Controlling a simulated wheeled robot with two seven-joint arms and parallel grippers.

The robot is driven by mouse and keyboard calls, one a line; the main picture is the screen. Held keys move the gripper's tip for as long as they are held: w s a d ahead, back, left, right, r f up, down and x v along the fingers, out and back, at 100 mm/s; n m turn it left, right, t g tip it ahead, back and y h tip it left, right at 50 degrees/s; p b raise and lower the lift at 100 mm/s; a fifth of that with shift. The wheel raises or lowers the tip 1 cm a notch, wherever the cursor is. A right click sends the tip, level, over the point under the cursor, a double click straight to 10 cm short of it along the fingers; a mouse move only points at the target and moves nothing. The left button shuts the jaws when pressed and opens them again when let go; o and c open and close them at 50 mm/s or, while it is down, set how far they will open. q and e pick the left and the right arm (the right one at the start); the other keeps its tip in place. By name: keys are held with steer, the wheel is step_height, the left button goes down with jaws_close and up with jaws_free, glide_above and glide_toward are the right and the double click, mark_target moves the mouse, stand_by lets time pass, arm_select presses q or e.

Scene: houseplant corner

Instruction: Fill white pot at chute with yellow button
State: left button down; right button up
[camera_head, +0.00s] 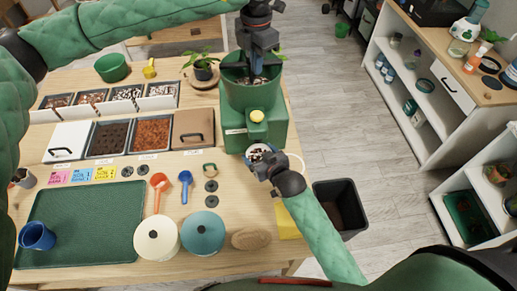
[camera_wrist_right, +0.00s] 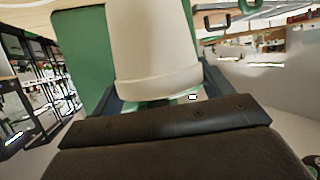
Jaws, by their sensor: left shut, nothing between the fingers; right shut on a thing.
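The green chute unit (camera_head: 279,136) stands at the right end of the table, with an open round hopper on top. Its yellow button (camera_head: 257,116) is on the front. My left gripper (camera_head: 258,72) is shut and empty, pointing down over the hopper, above the button and apart from it. My right gripper (camera_head: 263,166) is shut on the white pot (camera_wrist_right: 155,50), upright just below the chute's front. In the head view the pot's rim (camera_head: 249,151) shows around dark and white bits; the gripper and chute hide much of the pot. My right gripper's dark fingers also show in the wrist view (camera_wrist_right: 165,118).
Soil bins (camera_head: 152,133) lie left of the chute. A potted plant (camera_head: 203,70) stands behind. A black bin (camera_head: 341,207) is on the floor at right.

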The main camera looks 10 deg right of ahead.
steer(key=s+p, duration=0.3)
steer(key=s, duration=0.8)
steer(key=shift+s, duration=0.25)
stand_by(0.8)
steer(key=shift+r, duration=0.1)
stand_by(0.4)
